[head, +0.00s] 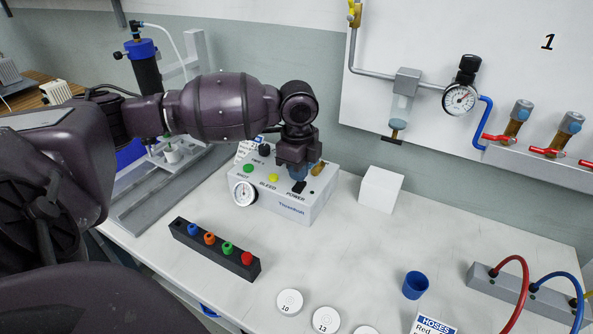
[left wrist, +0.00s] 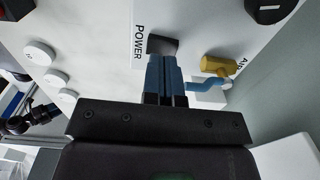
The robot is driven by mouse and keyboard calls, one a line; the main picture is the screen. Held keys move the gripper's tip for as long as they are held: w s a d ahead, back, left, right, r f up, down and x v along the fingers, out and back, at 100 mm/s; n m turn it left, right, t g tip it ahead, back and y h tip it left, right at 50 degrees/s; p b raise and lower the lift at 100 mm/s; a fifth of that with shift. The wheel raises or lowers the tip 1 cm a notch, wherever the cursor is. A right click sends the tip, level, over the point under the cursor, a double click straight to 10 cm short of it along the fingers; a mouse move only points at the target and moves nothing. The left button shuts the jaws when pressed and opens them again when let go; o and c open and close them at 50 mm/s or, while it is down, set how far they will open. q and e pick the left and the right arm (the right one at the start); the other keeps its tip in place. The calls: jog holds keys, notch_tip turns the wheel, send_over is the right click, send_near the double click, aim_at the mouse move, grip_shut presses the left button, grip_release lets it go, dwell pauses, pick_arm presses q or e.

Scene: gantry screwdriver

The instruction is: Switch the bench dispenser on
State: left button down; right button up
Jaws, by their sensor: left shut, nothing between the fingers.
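The bench dispenser (head: 303,208) is a pale grey box on the white bench, with a round gauge (head: 243,193) on its front. Its top carries a green button (head: 248,168), a yellow button (head: 273,178) labelled BLEED, and a black POWER switch (head: 299,187). The switch also shows in the left wrist view (left wrist: 164,44), beside the POWER label. My left gripper (head: 297,175) points down over the switch, its blue fingers (left wrist: 163,62) shut and empty. The fingertips are at or very near the switch; I cannot tell whether they touch. They partly hide it. My right gripper is out of view.
A black rack (head: 214,250) with coloured fittings lies in front of the dispenser. A white block (head: 380,189) stands to its right. A brass fitting (left wrist: 214,66) with a blue hose sits close beside my fingers. A blue cup (head: 415,285) and round white lids (head: 289,302) stand in front.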

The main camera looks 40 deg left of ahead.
aim_at(298, 186)
pick_arm(q)
notch_tip(298, 186, up, 12)
jog(key=p, duration=0.3)
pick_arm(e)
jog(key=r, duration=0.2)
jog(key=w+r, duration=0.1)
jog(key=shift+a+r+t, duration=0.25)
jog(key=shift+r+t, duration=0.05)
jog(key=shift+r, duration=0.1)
pick_arm(q)
jog(key=shift+s+f, duration=0.1)
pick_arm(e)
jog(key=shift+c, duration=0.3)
